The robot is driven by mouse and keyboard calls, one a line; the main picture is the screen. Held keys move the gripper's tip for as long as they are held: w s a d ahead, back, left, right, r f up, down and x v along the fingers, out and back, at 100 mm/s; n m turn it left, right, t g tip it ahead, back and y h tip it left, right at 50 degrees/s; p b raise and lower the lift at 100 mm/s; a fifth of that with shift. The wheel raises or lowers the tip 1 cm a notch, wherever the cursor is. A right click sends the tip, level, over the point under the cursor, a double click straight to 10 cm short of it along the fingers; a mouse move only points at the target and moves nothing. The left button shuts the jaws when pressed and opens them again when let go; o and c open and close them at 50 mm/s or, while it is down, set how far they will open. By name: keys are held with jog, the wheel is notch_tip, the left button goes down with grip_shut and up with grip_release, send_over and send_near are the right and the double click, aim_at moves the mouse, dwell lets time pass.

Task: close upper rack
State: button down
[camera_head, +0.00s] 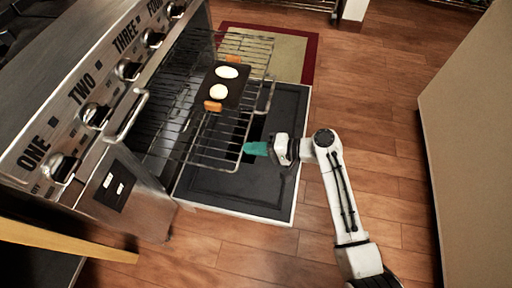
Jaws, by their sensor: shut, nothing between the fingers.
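The upper rack (201,137), a wire oven rack, is pulled out of the oven and extends over the lowered oven door. A dark tray (231,89) with two pale round items (227,72) and orange ends lies on the rack. My gripper (254,148), with teal fingers, is shut and empty at the rack's front edge, near its lower right end. I cannot tell whether the fingertips touch the wire.
The oven front (125,95) has several labelled knobs and a handle. The open dark oven door (234,186) lies low under the rack. A beige counter (470,125) stands at the right. Wooden floor (370,85) is clear between them. A red-bordered mat (297,51) lies behind the door.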

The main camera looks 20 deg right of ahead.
aim_at(190, 138)
jog(key=w+a+b, duration=0.1)
jog(key=w+a, duration=0.2)
jog(key=a, duration=0.2)
jog(key=w+a+b, duration=0.1)
jog(key=w+a, duration=0.2)
jog(key=a, duration=0.2)
jog(key=w+a+b, duration=0.1)
jog(key=w+a, duration=0.2)
jog(key=a, duration=0.3)
jog(key=shift+w+a+f, duration=0.1)
jog(key=shift+f, duration=0.1)
jog(key=w+a+b, duration=0.2)
jog(key=a+b, duration=0.1)
jog(key=a, duration=0.1)
jog(key=w+a+b, duration=0.3)
jog(key=a, duration=0.2)
jog(key=w+a+b, duration=0.3)
jog(key=a, duration=0.2)
jog(key=shift+b, duration=0.4)
jog(key=shift+w+a+r, duration=0.15)
jog(key=shift+w+a, duration=0.15)
jog(key=shift+a, duration=0.1)
jog(key=shift+d, duration=0.1)
